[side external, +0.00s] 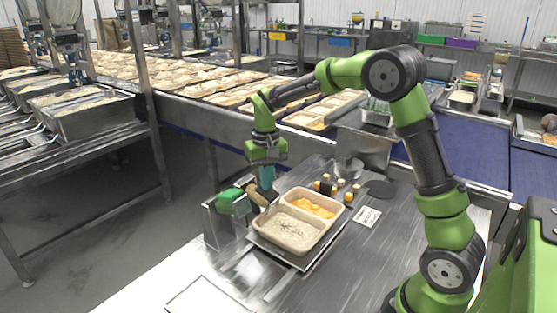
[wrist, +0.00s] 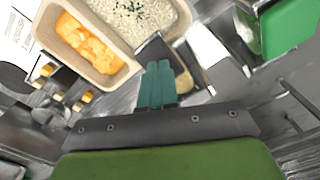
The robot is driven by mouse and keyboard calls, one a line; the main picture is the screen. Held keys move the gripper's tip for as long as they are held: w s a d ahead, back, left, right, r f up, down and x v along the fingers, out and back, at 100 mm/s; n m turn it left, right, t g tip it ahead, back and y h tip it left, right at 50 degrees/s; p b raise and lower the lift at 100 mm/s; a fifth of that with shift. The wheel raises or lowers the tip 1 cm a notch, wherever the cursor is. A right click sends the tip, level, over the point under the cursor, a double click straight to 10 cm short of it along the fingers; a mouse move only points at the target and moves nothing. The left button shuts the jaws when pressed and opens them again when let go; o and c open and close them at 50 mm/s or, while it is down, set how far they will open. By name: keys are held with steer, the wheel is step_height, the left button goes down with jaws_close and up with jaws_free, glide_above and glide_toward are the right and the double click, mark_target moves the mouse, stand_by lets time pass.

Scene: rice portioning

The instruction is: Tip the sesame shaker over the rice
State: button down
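The tray (side external: 262,236) has two compartments. The rice (side external: 290,232) fills the nearer one and has a patch of dark specks on it; the rice also shows in the wrist view (wrist: 155,18). My gripper (side external: 266,186) is low at the tray's left edge, its teal fingers (wrist: 157,84) close together. The sesame shaker (side external: 257,196), tan with a dark end, is tilted at the fingertips beside the rice compartment.
Orange food (side external: 313,206) fills the other compartment. Several small bottles (side external: 326,186) with dark and yellow parts stand behind the tray. A green container (side external: 231,202) is close on the gripper's left. A white label card (side external: 367,216) lies right of the tray. The table's front is mostly clear.

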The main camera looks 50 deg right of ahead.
steer(key=shift+r, duration=0.1)
steer(key=shift+w+r, duration=0.25)
steer(key=shift+r, duration=0.65)
steer(key=shift+w+r, duration=0.3)
steer(key=shift+r, duration=0.55)
steer(key=shift+w+r, duration=0.25)
steer(key=shift+r, duration=0.8)
steer(key=shift+r, duration=0.15)
steer(key=s+a+r+n+t+y, duration=0.1)
steer(key=s+a, duration=0.4)
steer(key=s, duration=0.6)
steer(key=s+a+r+n+t+y, duration=0.1)
steer(key=s+a+r+t, duration=0.2)
steer(key=s+t, duration=0.3)
steer(key=s+a, duration=0.1)
steer(key=s, duration=0.4)
steer(key=shift+a+r, duration=0.15)
steer(key=shift+a, duration=0.2)
